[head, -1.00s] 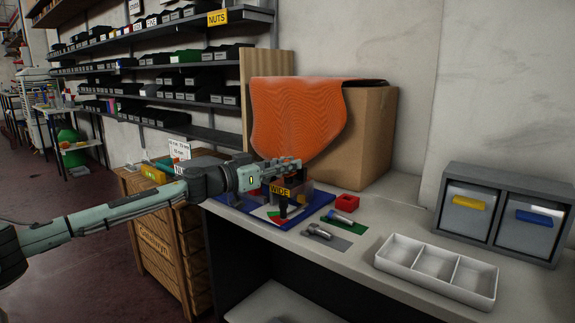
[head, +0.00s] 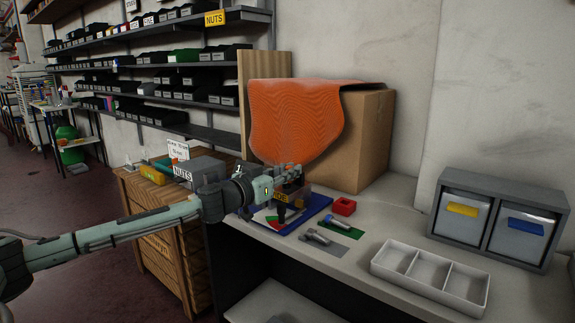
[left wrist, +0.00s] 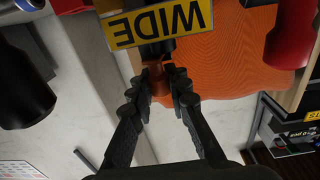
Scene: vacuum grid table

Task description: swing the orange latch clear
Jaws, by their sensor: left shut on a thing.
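My left gripper (head: 291,173) reaches over the blue board (head: 318,206) on the bench, at the fixture with the yellow WIDE label (head: 281,197). In the left wrist view the gripper fingers (left wrist: 160,82) are closed around a small orange-brown piece, the orange latch (left wrist: 155,76), just beside the WIDE label (left wrist: 158,24). In the head view the gripper and wrist hide the latch and part of the label. My right gripper is not in view.
An orange cloth (head: 295,120) hangs over a cardboard box (head: 368,140) behind the fixture. A red block (head: 344,207), metal bolts (head: 317,237) and a white divided tray (head: 430,277) lie to the right. A grey drawer unit (head: 500,217) stands at far right.

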